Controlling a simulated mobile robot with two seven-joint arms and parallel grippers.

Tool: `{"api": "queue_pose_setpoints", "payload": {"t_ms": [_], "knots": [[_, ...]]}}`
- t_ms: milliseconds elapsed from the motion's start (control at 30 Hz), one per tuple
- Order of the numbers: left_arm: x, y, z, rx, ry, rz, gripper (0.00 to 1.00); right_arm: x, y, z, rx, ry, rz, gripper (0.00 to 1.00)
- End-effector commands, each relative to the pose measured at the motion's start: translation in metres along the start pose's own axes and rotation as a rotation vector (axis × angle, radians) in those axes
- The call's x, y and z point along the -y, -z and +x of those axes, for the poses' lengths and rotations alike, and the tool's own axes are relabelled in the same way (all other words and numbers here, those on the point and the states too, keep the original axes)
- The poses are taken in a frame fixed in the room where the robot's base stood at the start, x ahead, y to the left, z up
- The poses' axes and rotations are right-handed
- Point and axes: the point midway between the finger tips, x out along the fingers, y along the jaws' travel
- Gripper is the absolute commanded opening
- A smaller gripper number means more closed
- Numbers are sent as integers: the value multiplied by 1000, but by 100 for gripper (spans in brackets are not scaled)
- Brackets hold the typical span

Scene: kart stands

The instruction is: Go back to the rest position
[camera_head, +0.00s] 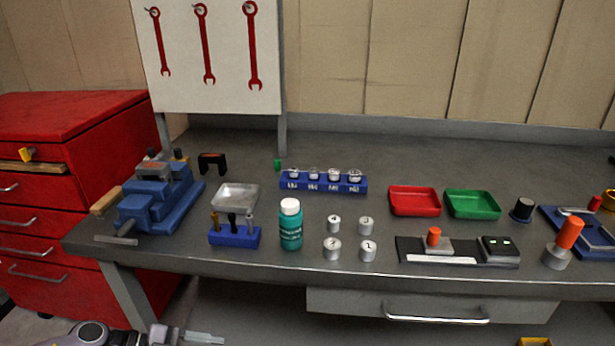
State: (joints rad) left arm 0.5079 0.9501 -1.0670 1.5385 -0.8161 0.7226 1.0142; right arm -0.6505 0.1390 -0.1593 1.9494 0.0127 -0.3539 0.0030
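My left arm shows at the bottom left, low in front of the bench and the red cabinet. Its gripper (205,338) points right, seen from the side and partly cut off by the frame edge, so I cannot tell whether it is open. I see nothing held in it. My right gripper is not in view.
The grey workbench (330,268) carries a blue vise (158,200), a teal bottle (290,228), several metal weights, a blue rack (320,184), a red tray (414,201) and a green tray (472,205). A red drawer cabinet (70,150) stands left. A drawer handle (435,320) protrudes in front.

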Motion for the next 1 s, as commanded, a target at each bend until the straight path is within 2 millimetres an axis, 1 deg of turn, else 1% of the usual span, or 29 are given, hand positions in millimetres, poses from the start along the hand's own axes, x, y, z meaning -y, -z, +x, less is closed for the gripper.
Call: {"api": "queue_pose_setpoints", "payload": {"t_ms": [33,100,233,367,467,567,700,833,1000], "knots": [[-2,1,2,-13,69,-13,66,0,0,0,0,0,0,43],[0,1,0,-16,167,-22,66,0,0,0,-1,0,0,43],[1,-6,-10,22,339,-53,66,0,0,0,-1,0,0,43],[-3,-22,-27,110,484,-95,66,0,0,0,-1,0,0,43],[-12,-38,-45,205,572,-136,66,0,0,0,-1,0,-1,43],[-26,-56,-65,319,633,-179,66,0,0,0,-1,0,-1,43],[-52,-78,-94,485,672,-241,66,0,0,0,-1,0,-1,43],[-78,-94,-118,625,666,-289,66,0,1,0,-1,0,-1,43],[-115,-108,-146,787,619,-346,66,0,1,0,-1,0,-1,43]]}}
